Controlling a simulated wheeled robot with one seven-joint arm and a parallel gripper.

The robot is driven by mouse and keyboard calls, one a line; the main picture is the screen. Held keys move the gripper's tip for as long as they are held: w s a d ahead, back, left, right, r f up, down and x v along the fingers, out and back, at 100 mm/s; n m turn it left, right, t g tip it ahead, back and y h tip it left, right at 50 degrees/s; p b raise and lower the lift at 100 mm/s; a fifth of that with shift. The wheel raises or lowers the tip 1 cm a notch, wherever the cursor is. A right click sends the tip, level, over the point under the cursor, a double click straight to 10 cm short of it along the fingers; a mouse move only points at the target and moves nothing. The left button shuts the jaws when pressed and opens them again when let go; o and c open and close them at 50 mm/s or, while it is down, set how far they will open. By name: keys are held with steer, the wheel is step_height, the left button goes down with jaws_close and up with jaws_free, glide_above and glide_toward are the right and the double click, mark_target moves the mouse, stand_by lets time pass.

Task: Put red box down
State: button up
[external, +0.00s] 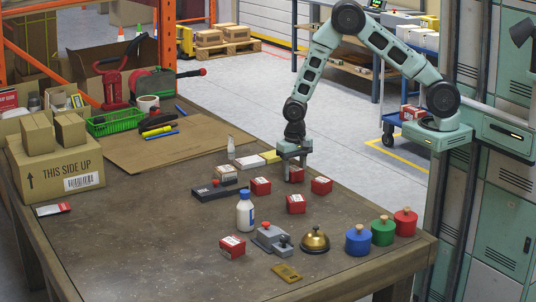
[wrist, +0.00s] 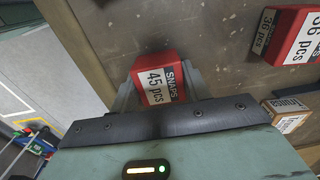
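A red box (external: 296,174) with a white label is below my gripper (external: 294,155) near the table's far edge. In the wrist view this red box (wrist: 160,84) reads "SNAPS 45 pcs" and sits between the two grey fingers of my gripper (wrist: 160,92). The fingers flank it closely on both sides and look shut on it. The box is at or just above the table (external: 150,225); I cannot tell whether it touches. Its lower part is hidden in the wrist view.
Other red boxes stand close by: one left (external: 260,186), one right (external: 321,186), one in front (external: 296,204). Another red box (external: 232,247) is nearer the front. A white bottle (external: 245,211), a brass bell (external: 315,240) and coloured knobbed cylinders (external: 383,231) also stand on the table.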

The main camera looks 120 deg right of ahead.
mark_target(294, 168)
steer(key=o, duration=0.3)
step_height(294, 168, up, 12)
steer(key=shift+r+b, duration=0.2)
steer(key=shift+b, duration=0.2)
steer(key=w+a+r+n, duration=0.15)
steer(key=a+n, duration=0.25)
steer(key=a, duration=0.5)
steer(key=a+r+n+y, duration=0.1)
steer(key=a+r+n, duration=0.15)
steer(key=a, duration=0.65)
steer(key=a+r+n, duration=0.2)
steer(key=a+n, duration=0.2)
steer(key=a, duration=0.6)
steer(key=s+a+n, duration=0.5)
steer(key=s+a, duration=0.1)
steer(key=s, duration=0.1)
steer(key=s+a+r+n, duration=0.1)
steer(key=s+a+n, duration=0.4)
steer(key=s+a, duration=0.1)
steer(key=s+a+r+n, duration=0.1)
steer(key=s+a+n, duration=0.4)
steer(key=s+a, duration=0.2)
steer(key=shift+s+a+r, duration=0.1)
steer(key=shift+s+r, duration=0.05)
steer(key=shift+s, duration=0.15)
